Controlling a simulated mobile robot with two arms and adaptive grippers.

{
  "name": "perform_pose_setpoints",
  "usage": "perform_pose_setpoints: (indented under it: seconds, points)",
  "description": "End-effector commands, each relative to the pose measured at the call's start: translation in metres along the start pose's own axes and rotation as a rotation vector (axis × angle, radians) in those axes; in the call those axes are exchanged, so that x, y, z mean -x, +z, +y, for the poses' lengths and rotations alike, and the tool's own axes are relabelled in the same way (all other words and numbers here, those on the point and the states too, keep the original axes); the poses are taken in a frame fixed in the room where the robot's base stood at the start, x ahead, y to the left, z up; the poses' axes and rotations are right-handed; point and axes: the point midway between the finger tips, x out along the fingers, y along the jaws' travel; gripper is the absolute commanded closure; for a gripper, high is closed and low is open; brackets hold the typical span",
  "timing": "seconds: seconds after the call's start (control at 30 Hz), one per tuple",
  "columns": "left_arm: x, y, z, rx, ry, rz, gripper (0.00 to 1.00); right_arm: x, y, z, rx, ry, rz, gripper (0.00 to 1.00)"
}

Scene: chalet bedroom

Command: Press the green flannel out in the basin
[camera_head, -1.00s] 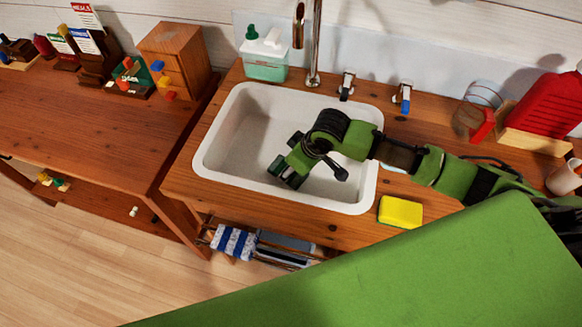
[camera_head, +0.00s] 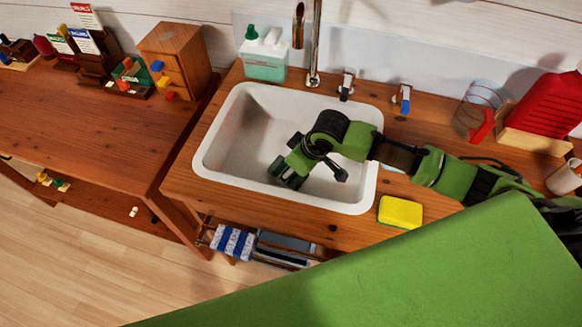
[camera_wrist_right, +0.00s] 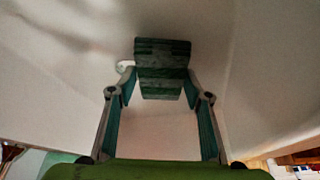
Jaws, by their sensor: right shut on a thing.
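The white basin (camera_head: 228,150) is set in the wooden counter below the tap. My right gripper (camera_head: 285,176) reaches down into it from the right, low near the basin's front wall. In the right wrist view, the fingers of my right gripper (camera_wrist_right: 162,85) are closed on the green flannel (camera_wrist_right: 162,68), a dark green, banded bundle held between the fingertips. The pale basin surface surrounds it; whether the flannel touches the bottom I cannot tell. In the head view the flannel is hard to separate from the dark green gripper. My left gripper is not in view.
The tap (camera_head: 315,45) stands behind the basin with two handles. A yellow sponge (camera_head: 400,212) lies at the basin's front right. A soap bottle (camera_head: 263,60) stands at the back left. A glass (camera_head: 478,108) and a red container (camera_head: 543,105) are at the back right.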

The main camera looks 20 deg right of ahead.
Motion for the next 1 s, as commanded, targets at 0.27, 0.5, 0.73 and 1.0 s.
perform_pose_setpoints:
  seconds: [0.27, 0.5, 0.73, 1.0]
  points:
    - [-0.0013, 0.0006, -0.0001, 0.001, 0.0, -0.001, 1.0, -0.0034, 0.0013, -0.0001, 0.0, 0.0, 0.0, 0.72]
    - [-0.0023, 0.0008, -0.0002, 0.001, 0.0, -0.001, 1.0, -0.0061, 0.0025, -0.0002, 0.0, 0.0, 0.0, 0.72]
    - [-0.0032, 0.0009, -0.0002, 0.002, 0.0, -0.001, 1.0, -0.0087, 0.0036, -0.0002, 0.0, 0.0, 0.0, 0.72]
    - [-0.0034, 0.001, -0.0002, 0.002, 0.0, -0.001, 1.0, -0.0099, 0.0045, -0.0005, 0.0, -0.001, -0.002, 0.72]
